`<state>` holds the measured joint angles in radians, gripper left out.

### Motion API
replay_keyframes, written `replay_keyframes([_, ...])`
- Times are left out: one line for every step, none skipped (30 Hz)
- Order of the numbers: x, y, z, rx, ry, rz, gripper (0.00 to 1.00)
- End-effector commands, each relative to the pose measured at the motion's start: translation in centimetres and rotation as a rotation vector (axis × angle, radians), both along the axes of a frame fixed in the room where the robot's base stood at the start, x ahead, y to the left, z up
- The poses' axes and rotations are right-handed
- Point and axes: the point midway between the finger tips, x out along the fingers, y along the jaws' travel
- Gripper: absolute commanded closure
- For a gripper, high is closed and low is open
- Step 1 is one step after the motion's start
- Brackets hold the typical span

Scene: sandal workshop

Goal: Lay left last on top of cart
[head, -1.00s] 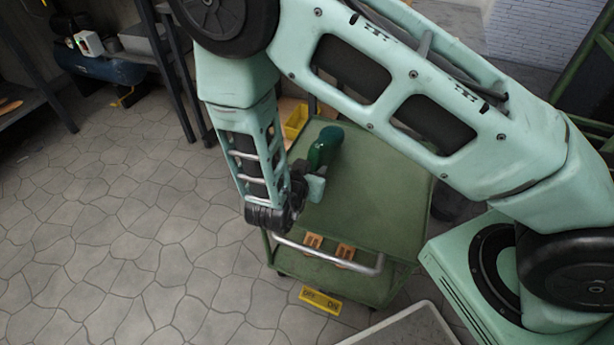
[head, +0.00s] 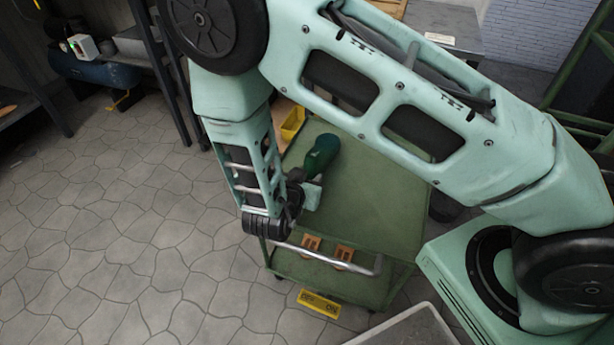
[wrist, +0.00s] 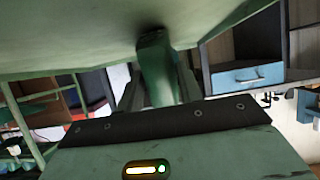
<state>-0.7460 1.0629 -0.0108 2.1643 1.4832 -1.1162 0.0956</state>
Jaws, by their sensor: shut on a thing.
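The left last (head: 322,154) is a dark green foot-shaped form. My gripper (head: 308,188) is shut on it, at the left part of the cart's (head: 375,210) green top. In the wrist view the last (wrist: 156,72) stands out beyond the gripper (wrist: 155,105). Its far end meets or nearly meets the broad green surface of the cart top (wrist: 75,35). I cannot tell whether it touches. My gripper and arm hide part of the last and the cart's left edge.
The visible cart top is otherwise bare. A metal handle (head: 325,258) runs along its near side, above a lower shelf with two orange-brown wooden pieces (head: 311,245). A yellow bin (head: 292,123) lies behind the cart's left corner.

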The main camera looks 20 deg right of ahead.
Motion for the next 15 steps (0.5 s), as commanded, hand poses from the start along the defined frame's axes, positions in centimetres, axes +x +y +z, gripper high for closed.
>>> replay_keyframes([0.04, -0.02, 0.00, -0.001, -0.002, 0.000, 0.86])
replay_keyframes([0.04, -0.02, -0.03, -0.001, -0.002, 0.000, 0.86])
replay_keyframes([0.04, -0.03, -0.07, -0.001, -0.002, 0.000, 0.86])
replay_keyframes([0.04, -0.02, -0.10, -0.001, -0.002, 0.000, 0.86])
replay_keyframes([0.04, -0.02, -0.12, -0.001, -0.002, 0.000, 0.86])
replay_keyframes([0.04, -0.02, -0.16, -0.001, -0.002, 0.000, 0.86])
replay_keyframes([0.04, -0.02, -0.19, -0.001, -0.002, 0.000, 0.86])
replay_keyframes([0.04, -0.01, -0.22, -0.001, -0.002, 0.000, 0.86])
replay_keyframes([0.04, -0.02, -0.25, -0.001, -0.002, 0.000, 0.86])
replay_keyframes([0.04, -0.02, -0.28, -0.001, -0.002, 0.000, 0.86])
replay_keyframes([0.04, -0.01, -0.31, -0.001, -0.002, 0.000, 0.86])
replay_keyframes([0.04, -0.02, -0.34, -0.001, -0.002, 0.000, 0.86])
replay_keyframes([0.04, -0.01, -0.38, -0.001, -0.002, 0.000, 0.86])
replay_keyframes([0.04, -0.01, -0.34, -0.001, -0.002, 0.000, 0.55])
replay_keyframes([0.04, -0.01, -0.34, -0.001, -0.002, 0.000, 0.44])
